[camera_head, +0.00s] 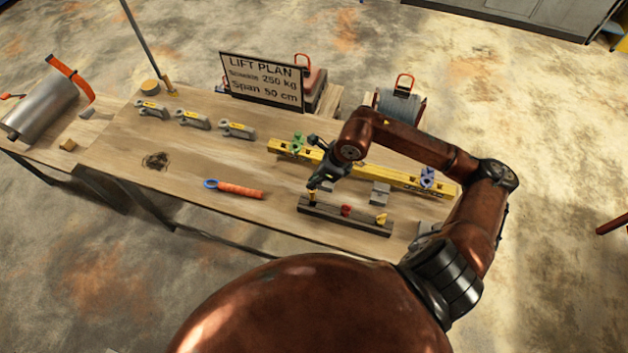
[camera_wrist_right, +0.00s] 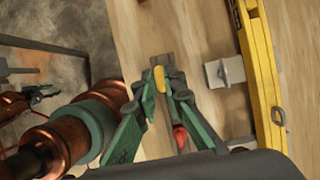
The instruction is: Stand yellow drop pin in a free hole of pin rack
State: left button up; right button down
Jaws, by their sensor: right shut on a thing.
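My right gripper (camera_head: 316,184) is shut on a yellow drop pin (camera_wrist_right: 159,79), whose yellow also shows just below the fingers in the head view (camera_head: 312,196). The pin is at the left end of the dark pin rack (camera_head: 328,213); I cannot tell whether it is in a hole or just above one. A red pin (camera_head: 346,210) stands near the rack's middle and another yellow pin (camera_head: 381,219) near its right end. In the wrist view the red pin (camera_wrist_right: 180,138) shows between my fingers, and the fingers hide part of the rack. My left gripper does not show in the head view.
A long yellow level (camera_head: 400,180) lies behind the rack, with a green clamp (camera_head: 298,142) and a blue one (camera_head: 427,177) at it. A grey block (camera_head: 380,192) stands between. An orange-handled tool (camera_head: 238,189) lies to the left.

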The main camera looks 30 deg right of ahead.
aim_at(314, 193)
jog(key=shift+b, duration=1)
dwell(1.1)
jog(key=shift+f+b, duration=3.45)
jog(key=shift+f, duration=0.4)
jog(key=c, duration=2.5)
grip_release()
jog(key=o, duration=0.6)
jog(key=shift+c, duration=0.2)
jog(key=shift+r, duration=0.1)
jog(key=v, duration=1.2)
